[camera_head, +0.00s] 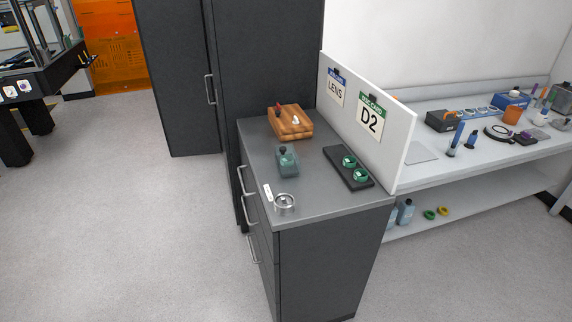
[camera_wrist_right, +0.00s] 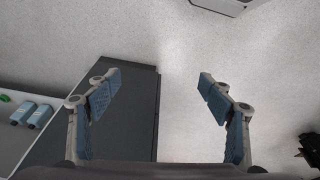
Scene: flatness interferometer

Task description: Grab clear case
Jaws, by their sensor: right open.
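A small round clear, silvery case (camera_head: 284,203) sits near the front edge of the dark grey cabinet top (camera_head: 310,208), beside a small white label (camera_head: 268,192). I cannot tell its details at this size. My right gripper (camera_wrist_right: 160,85) shows only in the right wrist view. Its two blue-padded fingers are wide apart with nothing between them. Pale floor and a dark grey cabinet face lie beyond the fingers, and the case is not visible there. My left gripper is in neither view.
A cluttered bench (camera_head: 445,172) stands to the right.

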